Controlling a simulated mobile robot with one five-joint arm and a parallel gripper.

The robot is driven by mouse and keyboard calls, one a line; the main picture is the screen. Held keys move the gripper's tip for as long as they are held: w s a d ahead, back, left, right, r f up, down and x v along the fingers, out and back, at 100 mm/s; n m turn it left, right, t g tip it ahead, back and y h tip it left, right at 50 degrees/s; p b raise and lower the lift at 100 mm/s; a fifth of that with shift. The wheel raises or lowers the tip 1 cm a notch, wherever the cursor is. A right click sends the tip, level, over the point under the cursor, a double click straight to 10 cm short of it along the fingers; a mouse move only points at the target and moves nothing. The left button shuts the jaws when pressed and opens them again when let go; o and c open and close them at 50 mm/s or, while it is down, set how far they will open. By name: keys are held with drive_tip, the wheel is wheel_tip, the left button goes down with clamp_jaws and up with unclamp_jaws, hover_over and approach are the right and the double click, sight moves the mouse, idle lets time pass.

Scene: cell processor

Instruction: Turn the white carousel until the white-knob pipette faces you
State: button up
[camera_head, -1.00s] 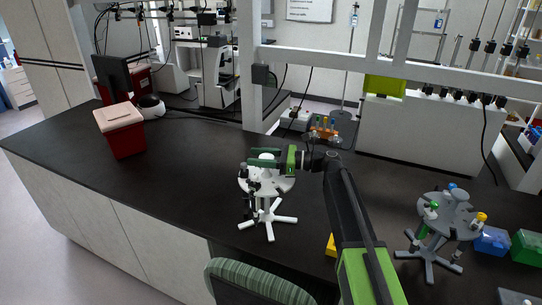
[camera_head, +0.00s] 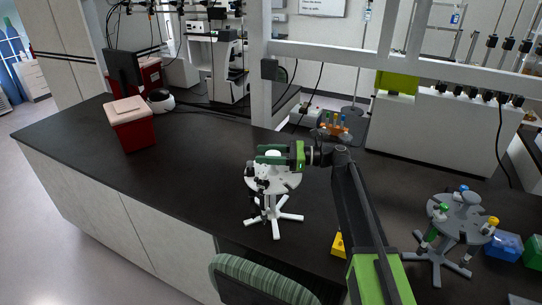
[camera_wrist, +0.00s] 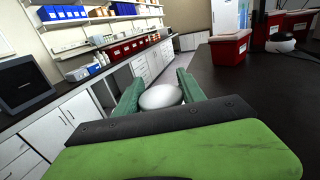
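The white carousel (camera_head: 284,183) stands upright on its splayed white feet on the dark bench, mid-picture in the head view. Dark and white pipettes (camera_head: 262,186) hang on its left and near side; their knob colours are too small to tell. My gripper (camera_head: 264,157) is level with the carousel's top, reaching in from the right. In the wrist view its green fingers (camera_wrist: 160,84) are apart, one on each side of a white rounded top (camera_wrist: 160,97). I cannot tell whether they press on it. The carousel's far side is hidden.
A grey carousel (camera_head: 466,218) with green-, blue- and yellow-knob pipettes stands at the right. Beside it is a blue box (camera_head: 503,245). A yellow object (camera_head: 338,245) lies near my arm. A striped chair (camera_head: 262,278) stands at the front edge. The bench left of the white carousel is clear.

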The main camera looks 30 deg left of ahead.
drive_tip(key=o, duration=0.5)
drive_tip(key=shift+s+a, duration=0.25)
drive_tip(key=shift+a, duration=0.15)
drive_tip(key=shift+c, duration=0.2)
drive_tip(key=shift+w+d, duration=0.15)
drive_tip(key=shift+d, duration=0.05)
drive_tip(key=v, duration=1.7)
drive_tip(key=shift+d, duration=0.2)
drive_tip(key=shift+w+f, duration=0.1)
